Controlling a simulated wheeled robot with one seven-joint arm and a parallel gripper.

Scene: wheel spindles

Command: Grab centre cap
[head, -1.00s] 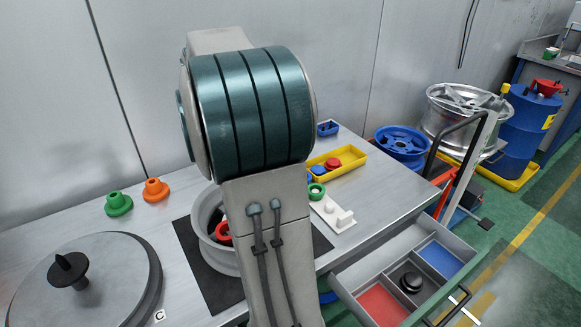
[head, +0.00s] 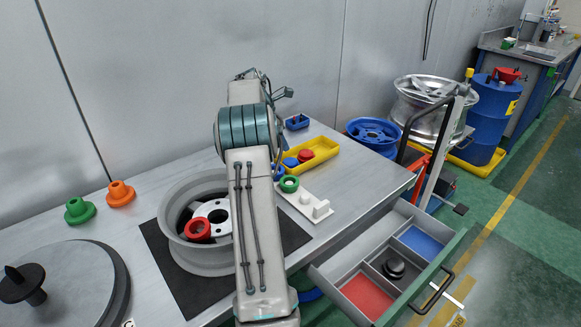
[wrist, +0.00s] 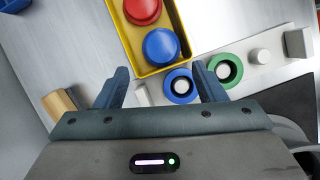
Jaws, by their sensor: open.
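A yellow tray (head: 325,148) on the bench holds a round red cap (head: 306,156) and a round blue cap (head: 290,163). In the wrist view, the red cap (wrist: 141,10) lies at the top and the blue cap (wrist: 160,47) lies nearer, just beyond the gap between my fingertips. My gripper (wrist: 160,78) is open and empty, pointing toward the near end of the tray. In the head view my arm hides the gripper. The pictures do not show which cap is the centre cap.
A white rack (wrist: 262,57) with a green ring (wrist: 225,70) and a blue ring (wrist: 181,86) stands close to my right finger. A silver wheel (head: 180,245) with a red ring (head: 197,229) sits on a dark mat. The drawer (head: 395,272) is open.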

